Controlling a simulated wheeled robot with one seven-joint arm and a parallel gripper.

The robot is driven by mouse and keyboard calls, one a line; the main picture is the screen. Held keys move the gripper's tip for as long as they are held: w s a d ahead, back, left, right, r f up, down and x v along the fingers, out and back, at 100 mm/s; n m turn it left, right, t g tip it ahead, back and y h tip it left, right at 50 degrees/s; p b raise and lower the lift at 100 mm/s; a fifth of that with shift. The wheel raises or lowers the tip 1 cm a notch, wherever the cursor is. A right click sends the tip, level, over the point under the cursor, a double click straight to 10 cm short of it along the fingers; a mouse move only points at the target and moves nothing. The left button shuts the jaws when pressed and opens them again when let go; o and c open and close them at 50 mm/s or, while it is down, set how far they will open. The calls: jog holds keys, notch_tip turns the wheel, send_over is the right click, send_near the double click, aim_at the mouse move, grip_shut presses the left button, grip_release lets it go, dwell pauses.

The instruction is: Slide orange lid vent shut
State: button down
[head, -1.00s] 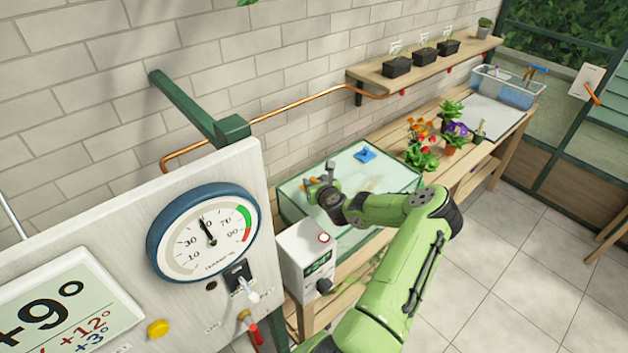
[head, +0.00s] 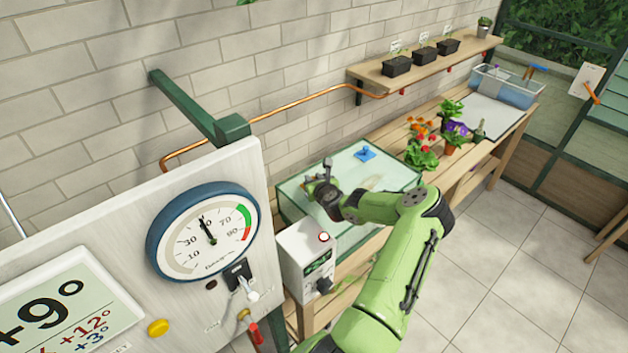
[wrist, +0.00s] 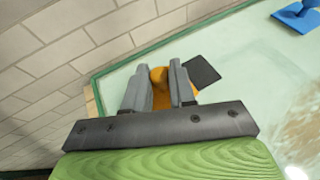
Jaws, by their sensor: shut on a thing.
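The orange lid vent (wrist: 160,82) shows in the wrist view between the two grey fingers of my gripper (wrist: 158,88). My gripper is shut on it; the fingers hide most of its sides. A dark square (wrist: 202,72) lies on the lid just right of the fingers. The pale glass lid (head: 385,173) covers a green-edged glass tank. In the head view my gripper (head: 318,182) is at the lid's left end, and only a little orange shows by it.
A blue knob-like piece (head: 365,154) sits on the lid toward the back. A white control box (head: 305,258) stands in front of the tank's left end. Potted flowers (head: 422,155) stand to the right. The brick wall (wrist: 60,45) is close behind.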

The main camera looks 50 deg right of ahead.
jog(key=d, duration=0.2)
jog(key=s+d, duration=0.1)
jog(key=d, duration=0.1)
jog(key=shift+s+d, duration=0.1)
jog(key=shift+d, duration=0.25)
jog(key=c, duration=1)
grip_release()
jog(key=shift+d, duration=0.1)
jog(key=shift+o, duration=0.2)
jog(key=b+v, duration=0.1)
jog(key=v, duration=1.5)
